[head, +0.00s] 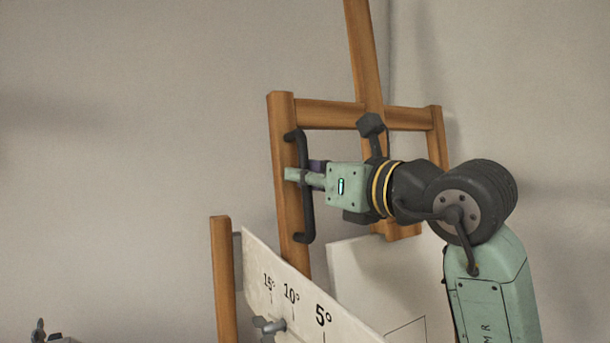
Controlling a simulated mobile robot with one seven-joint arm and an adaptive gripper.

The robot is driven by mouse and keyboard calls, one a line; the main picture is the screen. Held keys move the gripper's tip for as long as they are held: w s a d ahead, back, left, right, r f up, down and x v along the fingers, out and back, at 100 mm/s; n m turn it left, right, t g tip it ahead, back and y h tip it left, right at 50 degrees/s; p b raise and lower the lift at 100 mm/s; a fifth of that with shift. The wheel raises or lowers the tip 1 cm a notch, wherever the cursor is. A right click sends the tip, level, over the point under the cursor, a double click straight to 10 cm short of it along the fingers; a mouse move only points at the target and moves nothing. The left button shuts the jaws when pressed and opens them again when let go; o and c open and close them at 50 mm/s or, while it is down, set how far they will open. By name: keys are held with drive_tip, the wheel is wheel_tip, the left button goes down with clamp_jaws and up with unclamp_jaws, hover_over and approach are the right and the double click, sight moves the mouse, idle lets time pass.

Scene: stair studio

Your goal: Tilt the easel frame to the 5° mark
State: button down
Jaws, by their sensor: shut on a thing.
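The easel frame (283,225) is a wooden frame with a crossbar and a tall mast, seen in the middle of the head view. A dark bar handle (307,222) is fixed to its left upright. My gripper (298,175) is shut on this handle at about its middle, reaching in from the right. The white angle scale (301,299) below carries the marks 15°, 10° and 5°, with 5° at the right. A grey metal knob or pointer (269,325) sits low on the scale, left of the 5° mark. My gripper's fingertips partly hide the handle.
A wooden post (223,281) stands at the left end of the scale. A pale panel (385,275) is behind the scale, below my arm. A small dark object (40,331) shows at the bottom left. The wall at left is bare.

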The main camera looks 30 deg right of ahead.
drive_tip(key=s+r+t+b, duration=0.1)
drive_tip(key=s+b, duration=0.1)
drive_tip(key=s, duration=1.1)
drive_tip(key=shift+s+a+r, duration=0.15)
drive_tip(key=shift+a+r, duration=0.05)
drive_tip(key=shift+a, duration=0.1)
drive_tip(key=c, duration=1.6)
unclamp_jaws()
drive_tip(key=s+d+f, duration=0.1)
drive_tip(key=s, duration=1)
drive_tip(key=shift+s+d+f, duration=0.25)
drive_tip(key=shift+s, duration=0.1)
